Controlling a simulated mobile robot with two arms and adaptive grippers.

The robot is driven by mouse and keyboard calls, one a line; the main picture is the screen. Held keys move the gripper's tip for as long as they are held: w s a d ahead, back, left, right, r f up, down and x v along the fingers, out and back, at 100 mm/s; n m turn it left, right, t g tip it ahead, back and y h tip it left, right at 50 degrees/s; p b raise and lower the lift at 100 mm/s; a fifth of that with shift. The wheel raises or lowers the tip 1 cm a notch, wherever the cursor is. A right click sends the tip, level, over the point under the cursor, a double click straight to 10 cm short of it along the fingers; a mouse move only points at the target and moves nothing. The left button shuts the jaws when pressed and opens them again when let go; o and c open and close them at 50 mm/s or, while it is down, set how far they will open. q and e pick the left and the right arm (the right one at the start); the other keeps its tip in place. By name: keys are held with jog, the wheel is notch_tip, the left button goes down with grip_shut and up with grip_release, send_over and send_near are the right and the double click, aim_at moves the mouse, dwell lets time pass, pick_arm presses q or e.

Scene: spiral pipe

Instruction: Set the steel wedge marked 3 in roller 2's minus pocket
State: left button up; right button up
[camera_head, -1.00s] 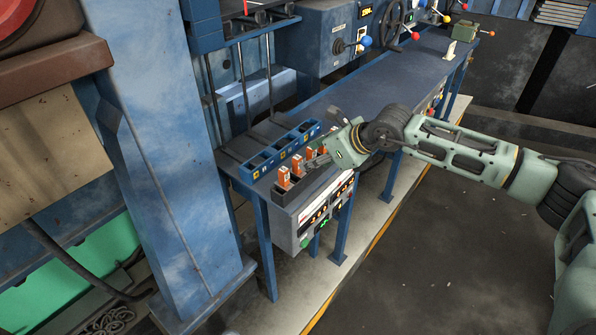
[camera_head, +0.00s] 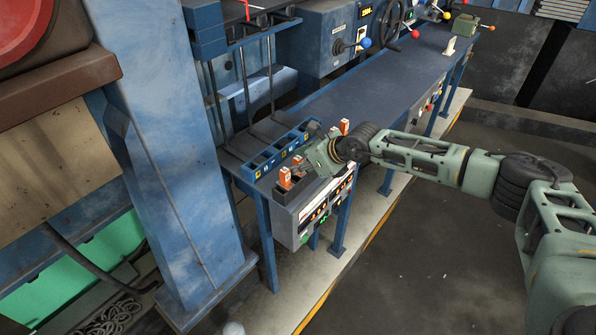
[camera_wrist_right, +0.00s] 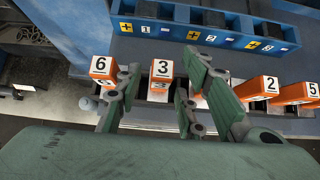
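The orange steel wedge marked 3 (camera_wrist_right: 162,69) stands in the dark wedge holder (camera_wrist_right: 145,108), its white label facing up in the right wrist view. My right gripper (camera_wrist_right: 160,88) is open, with one finger to the left of the wedge and two to its right. Contact with the wedge cannot be made out. In the head view the right gripper (camera_head: 304,170) is low over the holder and hides part of the wedge row. The blue pocket rack (camera_wrist_right: 165,33) lies behind, with yellow plus marks and numbers; the 2 (camera_wrist_right: 210,38) is near its middle. My left gripper is not in view.
Wedge 6 (camera_wrist_right: 101,67) stands close left of wedge 3. Wedges 2 (camera_wrist_right: 267,86) and 5 (camera_wrist_right: 306,91) stand to the right, beyond the fingers. A button panel (camera_head: 312,207) is below the holder. The blue bench top (camera_head: 385,82) is mostly clear.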

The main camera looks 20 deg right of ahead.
grip_shut()
jog(key=shift+r, duration=0.15)
